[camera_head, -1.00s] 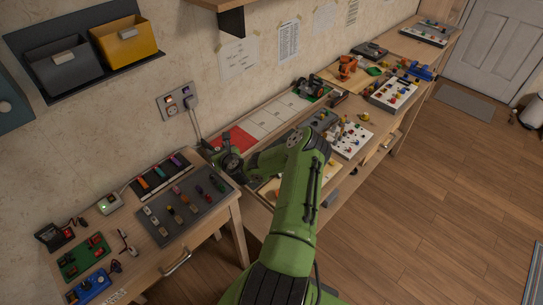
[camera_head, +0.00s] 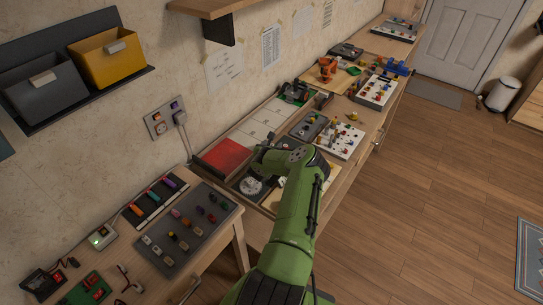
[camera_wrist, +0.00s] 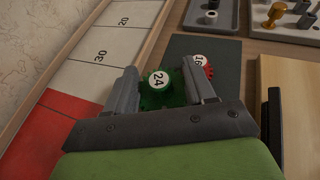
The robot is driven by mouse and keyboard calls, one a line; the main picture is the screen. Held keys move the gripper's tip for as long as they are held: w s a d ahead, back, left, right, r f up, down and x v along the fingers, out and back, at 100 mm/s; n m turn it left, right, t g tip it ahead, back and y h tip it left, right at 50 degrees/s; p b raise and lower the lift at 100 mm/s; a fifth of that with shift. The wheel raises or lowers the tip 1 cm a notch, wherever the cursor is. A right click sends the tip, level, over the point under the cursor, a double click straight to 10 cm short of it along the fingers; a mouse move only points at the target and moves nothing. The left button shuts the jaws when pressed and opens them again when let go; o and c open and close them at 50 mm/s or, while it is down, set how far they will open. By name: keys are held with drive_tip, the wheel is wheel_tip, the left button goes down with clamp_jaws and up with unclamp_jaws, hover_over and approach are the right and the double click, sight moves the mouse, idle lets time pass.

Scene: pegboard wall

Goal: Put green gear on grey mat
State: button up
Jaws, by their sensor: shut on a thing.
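The green gear (camera_wrist: 158,92), with a white hub marked 24, is between the two fingers of my gripper (camera_wrist: 165,82) in the wrist view. My gripper is shut on it. The dark grey mat (camera_wrist: 238,62) lies just beyond and to the right of the gear. A red gear marked 16 (camera_wrist: 207,68) is on the mat, partly hidden behind my right finger. I cannot tell whether the green gear touches the mat or is held above it. In the head view my arm hides much of this spot.
To the left runs a white strip (camera_wrist: 100,55) marked 20 and 30, with a red section (camera_wrist: 50,125). A wooden block edge (camera_wrist: 290,75) is at right. The wall is close on the left.

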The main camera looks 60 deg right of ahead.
wheel_tip(320, 180, down, 3)
drive_tip(key=shift+b, duration=0.45)
drive_tip(key=o, duration=0.9)
drive_tip(key=shift+r, duration=0.1)
drive_tip(key=p+v, duration=0.6)
drive_tip(key=v, duration=0.5)
drive_tip(key=shift+s+a+r, duration=0.1)
drive_tip(key=shift+a+r, duration=0.1)
drive_tip(key=shift+r, duration=0.05)
drive_tip(key=shift+a, duration=0.3)
